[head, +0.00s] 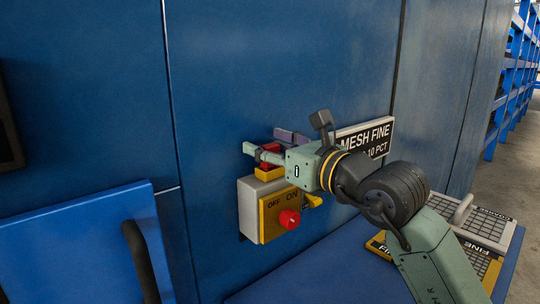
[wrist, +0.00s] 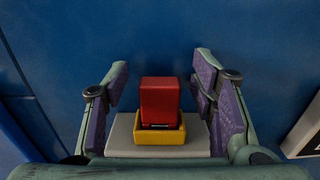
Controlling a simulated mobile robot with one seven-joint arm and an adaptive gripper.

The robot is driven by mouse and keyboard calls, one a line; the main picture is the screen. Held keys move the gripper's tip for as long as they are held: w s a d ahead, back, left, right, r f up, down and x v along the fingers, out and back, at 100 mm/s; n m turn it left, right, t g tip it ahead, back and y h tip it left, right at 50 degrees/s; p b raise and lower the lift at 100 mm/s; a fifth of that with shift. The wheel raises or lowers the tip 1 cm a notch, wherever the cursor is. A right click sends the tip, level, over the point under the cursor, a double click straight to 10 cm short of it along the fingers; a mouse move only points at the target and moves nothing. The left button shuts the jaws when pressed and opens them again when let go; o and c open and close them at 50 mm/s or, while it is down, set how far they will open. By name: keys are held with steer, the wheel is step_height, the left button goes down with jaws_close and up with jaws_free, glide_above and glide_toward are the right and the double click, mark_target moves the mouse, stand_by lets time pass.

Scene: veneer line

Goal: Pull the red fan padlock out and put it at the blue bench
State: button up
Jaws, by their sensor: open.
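The red padlock (wrist: 159,98) stands upright in a yellow holder (wrist: 159,133) on top of a grey switch box. In the head view the padlock (head: 268,160) is mostly hidden behind my gripper (head: 262,147), and part of the yellow holder (head: 268,173) shows below. My gripper (wrist: 161,97) is open, with one purple-padded finger on each side of the padlock and gaps between. The blue bench (head: 330,275) is below the box, along the wall, partly hidden by my arm.
The switch box (head: 247,210) has an OFF/ON face with a red knob (head: 290,218). A MESH FINE sign (head: 365,138) is on the blue wall to the right. Handled mesh screens (head: 485,228) lie on the bench's right. A blue panel with a black handle (head: 138,255) is at left.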

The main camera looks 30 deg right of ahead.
steer(key=shift+c, duration=0.2)
jaws_close()
stand_by(0.4)
